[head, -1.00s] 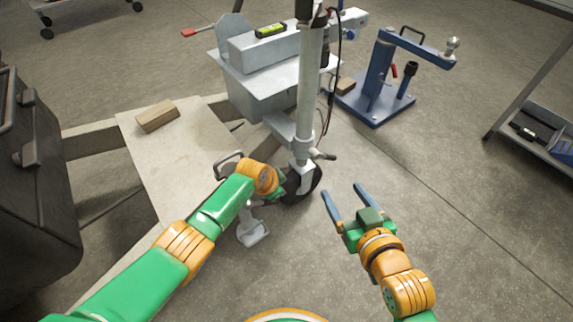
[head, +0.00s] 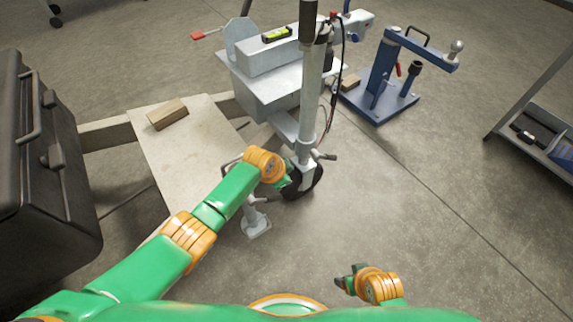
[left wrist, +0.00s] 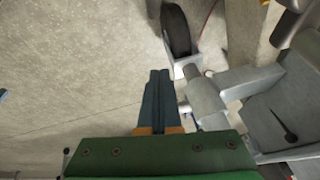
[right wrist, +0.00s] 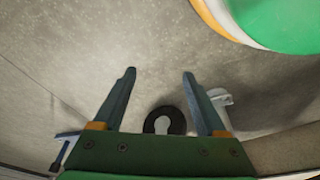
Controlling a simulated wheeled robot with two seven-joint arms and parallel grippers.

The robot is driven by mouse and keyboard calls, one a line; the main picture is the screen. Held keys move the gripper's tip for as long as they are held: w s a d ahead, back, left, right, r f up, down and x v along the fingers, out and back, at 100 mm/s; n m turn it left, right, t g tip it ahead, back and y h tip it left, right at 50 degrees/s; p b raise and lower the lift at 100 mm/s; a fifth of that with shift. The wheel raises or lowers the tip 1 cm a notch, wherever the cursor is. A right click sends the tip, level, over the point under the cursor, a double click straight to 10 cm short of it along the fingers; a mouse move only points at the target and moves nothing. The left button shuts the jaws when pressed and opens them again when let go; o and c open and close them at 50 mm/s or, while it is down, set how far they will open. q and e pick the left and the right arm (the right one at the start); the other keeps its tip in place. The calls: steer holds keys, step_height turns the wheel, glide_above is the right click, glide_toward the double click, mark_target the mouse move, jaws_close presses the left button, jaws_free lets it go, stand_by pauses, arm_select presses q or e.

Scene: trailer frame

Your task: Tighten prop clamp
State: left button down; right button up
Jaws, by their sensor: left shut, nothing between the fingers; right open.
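A grey prop leg with a flat foot (head: 256,226) stands on the floor left of the jockey wheel (head: 303,183). My left forearm and gripper hide its upper part and any clamp there in the head view. My left gripper (head: 287,182) is shut and empty. In the left wrist view its fingers (left wrist: 156,75) lie together beside a grey cylindrical metal fitting (left wrist: 204,97), with a gap I cannot judge. The jockey wheel tube (head: 311,95) carries a clamp with a side handle (head: 325,156). My right gripper (right wrist: 160,80) is open and empty, low near my body.
A wooden block (head: 167,113) lies on the pale board (head: 185,150). A black case (head: 50,170) stands at left. A blue stand (head: 385,85) is behind right, and a shelf (head: 545,140) at far right. The floor at right is clear.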

arm_select(q)
steer(key=r+p, duration=0.1)
steer(key=r, duration=0.2)
steer(key=r+p, duration=0.1)
steer(key=shift+s+d+r+p, duration=0.1)
steer(key=shift+s+r+p, duration=0.15)
steer(key=shift+s+p, duration=0.1)
arm_select(e)
steer(key=s+d+f, duration=0.1)
steer(key=s+f, duration=0.3)
steer(key=f, duration=0.1)
steer(key=shift+s+f, duration=0.25)
steer(key=shift+f, duration=0.05)
